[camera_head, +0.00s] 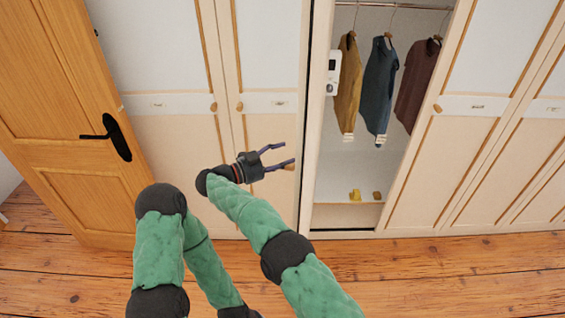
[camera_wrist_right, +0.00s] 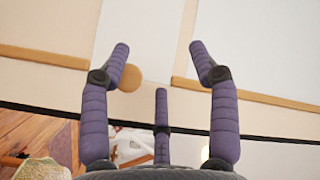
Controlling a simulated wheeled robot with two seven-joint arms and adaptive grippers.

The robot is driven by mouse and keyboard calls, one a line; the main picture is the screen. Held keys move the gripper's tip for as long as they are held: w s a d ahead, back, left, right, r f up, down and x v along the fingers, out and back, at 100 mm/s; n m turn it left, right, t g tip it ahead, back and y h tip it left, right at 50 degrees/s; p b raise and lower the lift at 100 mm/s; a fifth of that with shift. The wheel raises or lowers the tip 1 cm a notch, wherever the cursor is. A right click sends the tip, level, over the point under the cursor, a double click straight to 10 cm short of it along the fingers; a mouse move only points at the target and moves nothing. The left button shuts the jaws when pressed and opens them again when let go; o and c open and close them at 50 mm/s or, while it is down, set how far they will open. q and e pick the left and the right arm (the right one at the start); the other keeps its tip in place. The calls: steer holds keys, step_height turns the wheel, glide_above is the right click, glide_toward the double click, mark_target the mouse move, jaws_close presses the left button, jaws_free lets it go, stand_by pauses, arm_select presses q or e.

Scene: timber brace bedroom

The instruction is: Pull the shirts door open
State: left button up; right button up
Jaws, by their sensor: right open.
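A pale wardrobe shows an open bay with three garments, mustard (camera_head: 350,80), blue (camera_head: 379,85) and maroon (camera_head: 417,85), on a rail. A pale door (camera_head: 268,45) with wood trim and a label band stands left of the bay; the label is too small to read. My right gripper (camera_head: 291,153) is open and empty in front of it, near the dark gap. In the right wrist view, a round wooden knob (camera_wrist_right: 130,77) shows between the open fingers (camera_wrist_right: 160,56), closer to the left finger; I cannot tell whether they touch. My left gripper is outside the view.
A wooden room door (camera_head: 70,120) with a black handle (camera_head: 112,137) stands at the left. More closed wardrobe doors (camera_head: 510,60) line the right. A small yellow item (camera_head: 355,195) sits low in the bay. Bare plank floor (camera_head: 440,270) lies in front.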

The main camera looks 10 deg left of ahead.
step_height(320, 180, up, 8)
steer(key=shift+d+r, duration=0.2)
steer(key=shift+r, duration=0.05)
